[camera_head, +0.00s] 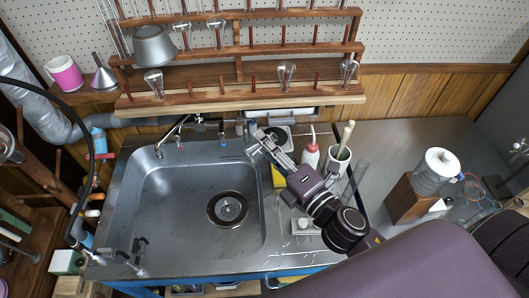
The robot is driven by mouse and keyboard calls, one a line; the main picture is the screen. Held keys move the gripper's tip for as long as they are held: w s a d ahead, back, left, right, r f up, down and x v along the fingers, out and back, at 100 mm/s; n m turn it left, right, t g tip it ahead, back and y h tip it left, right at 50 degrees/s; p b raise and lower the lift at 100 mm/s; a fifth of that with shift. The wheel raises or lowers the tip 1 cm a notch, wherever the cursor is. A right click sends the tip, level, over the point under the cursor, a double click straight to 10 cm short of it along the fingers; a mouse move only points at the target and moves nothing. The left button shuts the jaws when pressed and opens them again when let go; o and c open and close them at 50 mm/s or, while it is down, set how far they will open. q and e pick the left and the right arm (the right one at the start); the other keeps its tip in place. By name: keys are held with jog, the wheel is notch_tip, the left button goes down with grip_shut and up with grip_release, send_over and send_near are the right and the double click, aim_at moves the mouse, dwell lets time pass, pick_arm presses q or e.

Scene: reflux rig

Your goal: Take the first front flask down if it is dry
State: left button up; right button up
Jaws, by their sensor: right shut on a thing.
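A wooden drying rack with pegs (240,97) stands on the back wall above the sink. On its front row hang clear glass flasks: one at the left (153,82), one right of the middle (286,73) and one at the right end (348,72). Whether they are dry is too small to tell. More glassware (182,32) hangs on the row above. My right gripper (258,142) is at the sink's back right edge, below the rack and apart from those flasks. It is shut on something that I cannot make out. My left gripper is not in view.
The steel sink (165,215) is empty. A grey pot (154,45), a funnel (104,76) and a pink mug (65,74) are at the upper left. The right counter has free room.

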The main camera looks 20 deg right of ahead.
jog(key=n, duration=0.7)
jog(key=shift+a+r, duration=0.15)
jog(key=shift+r, duration=0.1)
jog(key=n, duration=0.4)
jog(key=shift+s+a+r+y+p, duration=0.1)
jog(key=shift+r+y+p, duration=0.05)
jog(key=shift+y+p, duration=0.2)
jog(key=n, duration=0.5)
jog(key=shift+a+p, duration=0.2)
jog(key=shift+p, duration=0.15)
